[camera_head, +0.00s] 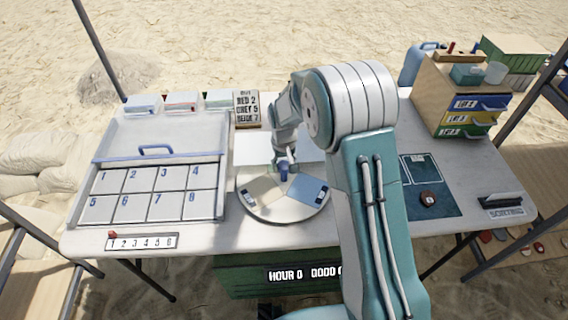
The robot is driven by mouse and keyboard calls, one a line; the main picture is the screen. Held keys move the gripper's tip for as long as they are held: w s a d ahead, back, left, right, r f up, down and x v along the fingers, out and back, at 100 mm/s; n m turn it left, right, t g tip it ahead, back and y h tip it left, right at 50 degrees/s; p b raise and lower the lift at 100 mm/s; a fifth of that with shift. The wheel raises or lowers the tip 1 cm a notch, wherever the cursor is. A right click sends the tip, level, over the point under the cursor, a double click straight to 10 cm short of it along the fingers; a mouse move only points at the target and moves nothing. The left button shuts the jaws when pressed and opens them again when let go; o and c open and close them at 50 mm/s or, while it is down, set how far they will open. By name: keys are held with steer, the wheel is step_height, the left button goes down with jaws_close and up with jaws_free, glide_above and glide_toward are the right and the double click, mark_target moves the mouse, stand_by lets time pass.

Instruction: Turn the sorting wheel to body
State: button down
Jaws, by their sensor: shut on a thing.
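The sorting wheel (283,213) is a round disc lying flat on the table, with pale, tan and blue sectors. Small labels sit near its rim, too small to read, so I cannot tell which sector is body. My gripper (284,167) is over the wheel's far middle part, pointing down, and is shut on a small blue knob (284,175) there. The fingers are small and partly hidden by the wrist.
A white tray with numbered cells (150,193) stands left. A sign (247,108) lists colours and numbers. A drawer cabinet (440,92) stands back right.

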steer(key=n, duration=0.6)
steer(key=shift+s+f+n, duration=0.25)
steer(key=shift+n, duration=0.05)
steer(key=n, duration=0.5)
steer(key=shift+n, duration=0.3)
steer(key=shift+c, duration=0.5)
jaws_free()
steer(key=shift+w+r, duration=0.1)
steer(key=shift+w, duration=0.05)
steer(key=shift+r, duration=0.15)
step_height(320, 180, up, 12)
steer(key=shift+w, duration=0.1)
